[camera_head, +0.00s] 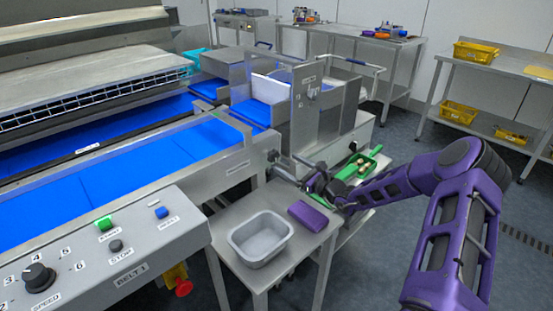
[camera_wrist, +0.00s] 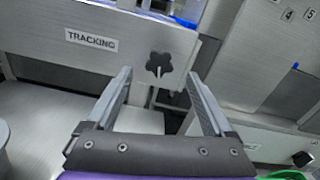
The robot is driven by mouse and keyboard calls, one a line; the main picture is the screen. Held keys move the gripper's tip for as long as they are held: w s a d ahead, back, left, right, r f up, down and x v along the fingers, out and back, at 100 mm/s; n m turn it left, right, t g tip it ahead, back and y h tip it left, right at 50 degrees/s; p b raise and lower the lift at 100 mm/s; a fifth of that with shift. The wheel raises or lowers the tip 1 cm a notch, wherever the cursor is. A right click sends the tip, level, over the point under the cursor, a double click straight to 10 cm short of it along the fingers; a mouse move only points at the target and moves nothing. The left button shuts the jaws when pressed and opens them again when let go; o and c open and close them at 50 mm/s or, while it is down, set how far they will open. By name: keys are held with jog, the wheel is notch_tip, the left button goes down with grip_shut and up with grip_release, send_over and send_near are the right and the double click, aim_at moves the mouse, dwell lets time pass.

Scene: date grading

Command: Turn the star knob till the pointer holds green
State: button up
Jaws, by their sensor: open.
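The black star knob (camera_wrist: 158,63) sits on a bare metal panel in the wrist view, to the right of a TRACKING label (camera_wrist: 91,40). In the head view a small dark knob (camera_head: 272,156) shows at the end of the conveyor's side rail. My gripper (camera_wrist: 160,76) is open and empty, its two fingers spread to either side of the knob in the picture. Contact is not visible. In the head view my gripper (camera_head: 284,167) is by the belt end, above the small table. I cannot make out the pointer or its green zone in either view.
A grey tub (camera_head: 238,245) and a purple item (camera_head: 307,215) are on the small metal table (camera_head: 222,222) below my gripper. A green tray (camera_head: 376,158) with small pieces lies beside my arm. The belt control panel (camera_head: 150,228) is at front left. Floor is clear at right.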

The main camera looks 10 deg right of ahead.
aim_at(276, 156)
jog(key=x, duration=0.6)
jog(key=shift+w+a, duration=0.15)
jog(key=shift+w, duration=0.05)
jog(key=shift+c, duration=0.2)
jog(key=c, duration=1.3)
jog(key=shift+r+m+p, duration=0.2)
jog(key=shift+m+p, duration=0.25)
jog(key=shift+m, duration=0.45)
jog(key=shift+c, duration=0.2)
jog(key=shift+f+m+p, duration=0.2)
jog(key=shift+m+p, duration=0.2)
jog(key=shift+m, duration=0.7)
jog(key=o, duration=1.4)
jog(key=p+v, duration=0.1)
jog(key=v, duration=1.6)
jog(key=shift+s, duration=0.15)
